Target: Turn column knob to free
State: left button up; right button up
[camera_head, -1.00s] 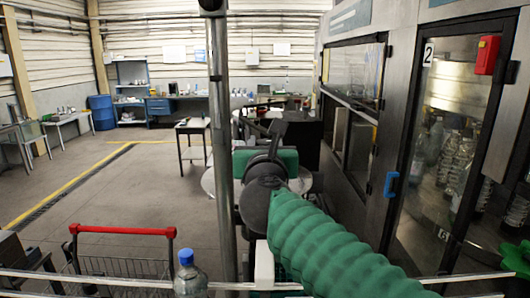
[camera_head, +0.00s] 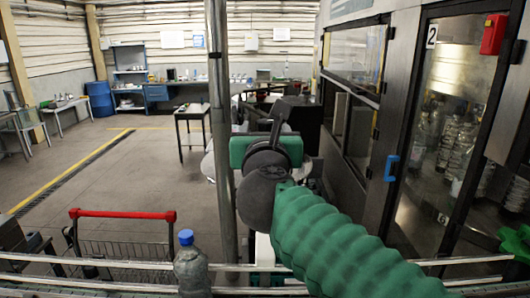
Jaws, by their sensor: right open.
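The metal column (camera_head: 219,120) rises upright left of centre and runs out of the top of the picture. I cannot make out a knob on the visible part of it. My right gripper (camera_head: 265,120) is open, just right of the column, with its dark fingers pointing away from me. Its grey wrist and green-sleeved arm come in from the lower right and hide what lies behind them. I cannot tell whether the gripper touches anything. My left gripper is not in view.
A rail (camera_head: 120,264) crosses the front, with a blue-capped bottle (camera_head: 190,270) at it. A red-handled cart (camera_head: 122,214) stands beyond, at left. A glass-doored machine (camera_head: 440,140) fills the right side. The floor (camera_head: 130,180) behind the cart is mostly open.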

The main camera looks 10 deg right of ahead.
jog(key=s+a+b, duration=0.2)
jog(key=s+b, duration=0.3)
jog(key=s, duration=0.7)
jog(key=shift+a, duration=0.2)
jog(key=shift+s, duration=0.2)
